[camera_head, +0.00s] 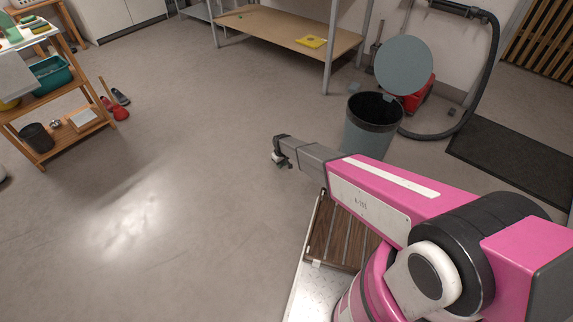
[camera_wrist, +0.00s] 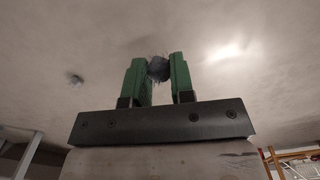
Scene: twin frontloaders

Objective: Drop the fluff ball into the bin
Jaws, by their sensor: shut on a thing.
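In the wrist view, a small dark grey fluff ball (camera_wrist: 159,68) sits between the two green fingertips of my gripper (camera_wrist: 158,70), which is shut on it. In the head view my gripper (camera_head: 279,158) is at the end of my pink arm, left of the bin and above the floor; the ball cannot be made out there. The bin (camera_head: 366,140) is a grey-blue round tub with a dark rim. Its round lid (camera_head: 403,66) stands up open behind it. The bin's lower part is partly hidden by my arm.
A steel-legged shelf (camera_head: 290,30) with a yellow cloth (camera_head: 311,41) stands behind. A black hose (camera_head: 462,128) curves right of the bin, by a dark mat (camera_head: 515,155). A wooden rack (camera_head: 50,95) is at left. A small grey lump (camera_wrist: 76,80) lies on the floor. The middle floor is clear.

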